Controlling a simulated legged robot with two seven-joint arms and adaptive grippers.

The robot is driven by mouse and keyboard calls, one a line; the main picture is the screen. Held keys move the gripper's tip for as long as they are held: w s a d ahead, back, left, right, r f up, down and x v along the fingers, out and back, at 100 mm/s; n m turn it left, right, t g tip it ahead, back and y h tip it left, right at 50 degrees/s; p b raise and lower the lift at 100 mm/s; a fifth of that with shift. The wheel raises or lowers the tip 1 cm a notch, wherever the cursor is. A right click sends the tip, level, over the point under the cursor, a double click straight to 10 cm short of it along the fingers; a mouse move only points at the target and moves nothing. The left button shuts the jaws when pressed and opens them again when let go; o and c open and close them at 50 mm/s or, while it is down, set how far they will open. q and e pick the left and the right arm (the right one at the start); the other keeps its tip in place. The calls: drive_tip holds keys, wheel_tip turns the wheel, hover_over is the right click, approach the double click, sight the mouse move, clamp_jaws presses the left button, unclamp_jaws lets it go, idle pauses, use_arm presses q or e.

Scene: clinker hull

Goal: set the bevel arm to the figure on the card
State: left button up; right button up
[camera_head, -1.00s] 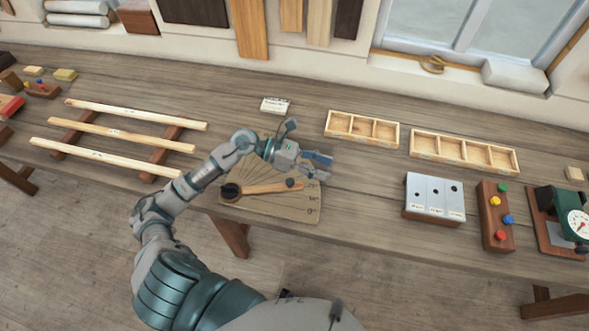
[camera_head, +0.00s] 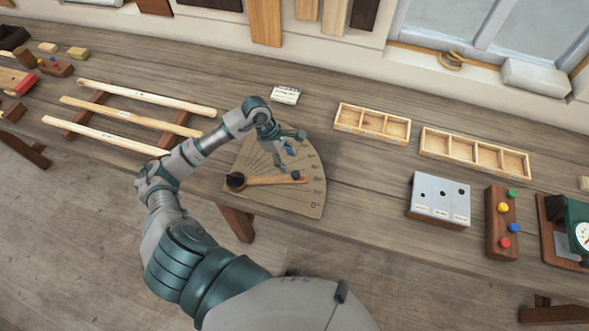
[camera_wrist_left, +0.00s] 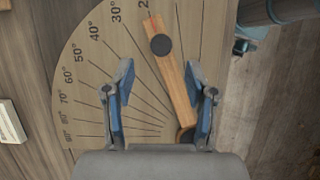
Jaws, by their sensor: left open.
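The bevel board (camera_head: 305,204), a tan fan-shaped plate with degree marks, lies on the bench; in the wrist view its scale (camera_wrist_left: 85,85) reads from 30° up. The wooden bevel arm (camera_head: 268,180) runs from a dark pivot to a dark knob (camera_wrist_left: 161,44). In the wrist view the bevel arm (camera_wrist_left: 177,95) points beside a partly hidden figure starting with 2. My left gripper (camera_head: 288,153) is open above the board. Its fingers (camera_wrist_left: 162,98) appear either side of the bevel arm, nearer on the right; contact is not visible. The card (camera_head: 285,95) stands behind the board, its writing too small to read.
Two divided wooden trays (camera_head: 372,123) (camera_head: 474,153) stand behind, right of the board. A grey-topped block (camera_head: 440,199), a peg block (camera_head: 501,222) and a dial gauge device (camera_head: 570,230) stand farther right. Long strips (camera_head: 130,117) lie on supports at left.

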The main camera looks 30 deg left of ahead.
sight(295, 173)
use_arm(q)
drive_tip(key=x, duration=0.7)
drive_tip(key=shift+a+p, duration=0.15)
drive_tip(key=shift+p, duration=0.25)
drive_tip(key=shift+c, duration=0.2)
clamp_jaws()
